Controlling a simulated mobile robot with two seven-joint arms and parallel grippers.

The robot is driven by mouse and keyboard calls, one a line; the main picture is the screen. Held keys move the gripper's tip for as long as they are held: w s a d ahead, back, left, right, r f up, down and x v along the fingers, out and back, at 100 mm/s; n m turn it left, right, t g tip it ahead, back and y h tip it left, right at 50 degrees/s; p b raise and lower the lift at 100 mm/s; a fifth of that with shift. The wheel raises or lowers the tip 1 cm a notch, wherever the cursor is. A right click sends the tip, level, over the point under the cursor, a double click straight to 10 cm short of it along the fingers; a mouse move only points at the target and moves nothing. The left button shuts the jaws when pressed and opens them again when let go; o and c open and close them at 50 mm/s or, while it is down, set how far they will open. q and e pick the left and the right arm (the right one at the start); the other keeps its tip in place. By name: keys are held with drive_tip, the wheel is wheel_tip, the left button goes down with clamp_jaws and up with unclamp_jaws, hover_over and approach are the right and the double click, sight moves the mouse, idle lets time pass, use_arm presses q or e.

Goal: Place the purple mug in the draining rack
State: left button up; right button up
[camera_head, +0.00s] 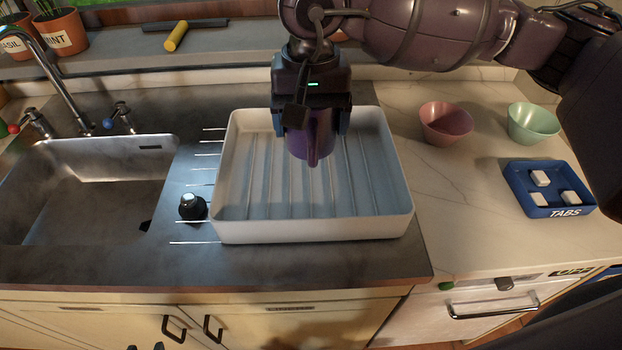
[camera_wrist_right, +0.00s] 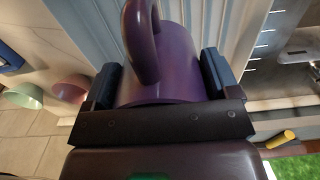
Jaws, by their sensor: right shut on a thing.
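The purple mug (camera_head: 314,150) is between the fingers of my right gripper (camera_head: 312,128), over the back middle of the draining rack in the head view. The right gripper is shut on the mug, with a finger on each side of it. The mug and its handle fill the middle of the right wrist view (camera_wrist_right: 165,55). The draining rack (camera_head: 315,228) is a white tray with raised ribs inside. It is otherwise empty. I cannot tell whether the mug touches the rack floor. My left gripper is not in view.
A sink (camera_head: 80,195) with a tap lies left of the rack. A small dark bottle (camera_head: 192,207) stands close to the rack's left wall. A pink bowl (camera_head: 446,124), a green bowl (camera_head: 533,123) and a blue tabs tray (camera_head: 549,190) stand on the right counter.

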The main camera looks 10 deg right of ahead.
wheel_tip(320, 180, down, 14)
drive_tip(key=shift+r+b, duration=0.1)
drive_tip(key=shift+b, duration=0.2)
idle(0.4)
drive_tip(key=o, duration=1)
drive_tip(key=shift+f, duration=0.2)
wheel_tip(320, 180, up, 12)
drive_tip(key=shift+r, duration=0.2)
